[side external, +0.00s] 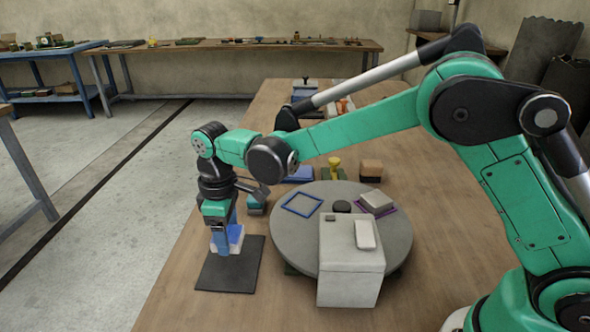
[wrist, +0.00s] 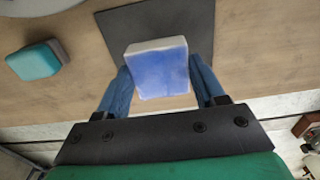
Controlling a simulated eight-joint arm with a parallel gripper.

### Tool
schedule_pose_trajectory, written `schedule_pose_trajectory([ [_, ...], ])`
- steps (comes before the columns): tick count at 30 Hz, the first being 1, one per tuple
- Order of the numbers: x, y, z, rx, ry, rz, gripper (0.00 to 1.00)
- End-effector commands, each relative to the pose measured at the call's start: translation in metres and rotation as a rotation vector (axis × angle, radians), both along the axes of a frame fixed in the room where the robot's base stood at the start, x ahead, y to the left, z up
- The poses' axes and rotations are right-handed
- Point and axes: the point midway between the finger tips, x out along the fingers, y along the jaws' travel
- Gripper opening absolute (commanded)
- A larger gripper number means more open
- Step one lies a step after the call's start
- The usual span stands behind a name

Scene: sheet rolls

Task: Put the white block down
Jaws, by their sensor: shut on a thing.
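The white block (wrist: 158,68) is between the blue fingers of my gripper (wrist: 163,84) in the wrist view. Its near face looks blue and its edges white. My gripper (side external: 226,238) is shut on it. In the side view the white block (side external: 237,236) is partly hidden by the fingers. It is over the dark mat (side external: 225,275), near the mat's back part. I cannot tell whether its underside touches the mat. The mat also shows behind the block in the wrist view (wrist: 200,20).
A round grey turntable (side external: 290,240) stands right of the mat, with a large white box (side external: 350,272) before it. A blue square outline (side external: 301,204) and a pale block (side external: 376,201) lie on the turntable. A teal block (wrist: 35,62) sits nearby. The table's left edge is close.

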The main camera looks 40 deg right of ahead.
Motion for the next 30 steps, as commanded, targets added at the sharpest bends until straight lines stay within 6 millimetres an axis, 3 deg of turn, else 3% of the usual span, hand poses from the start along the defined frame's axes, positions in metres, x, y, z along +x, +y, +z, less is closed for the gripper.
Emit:
schedule_pose_trajectory([
  [9, 0.000, 0.000, -0.038, 0.000, 0.000, 0.000, 0.00],
  [21, 0.000, 0.000, -0.044, 0.000, 0.000, 0.000, 0.00],
  [22, 0.000, 0.000, -0.044, 0.000, 0.000, 0.000, 0.68],
  [25, 0.000, 0.000, -0.044, 0.000, 0.000, 0.000, 0.94],
  [30, 0.000, 0.000, -0.043, 0.000, 0.000, 0.000, 0.94],
])
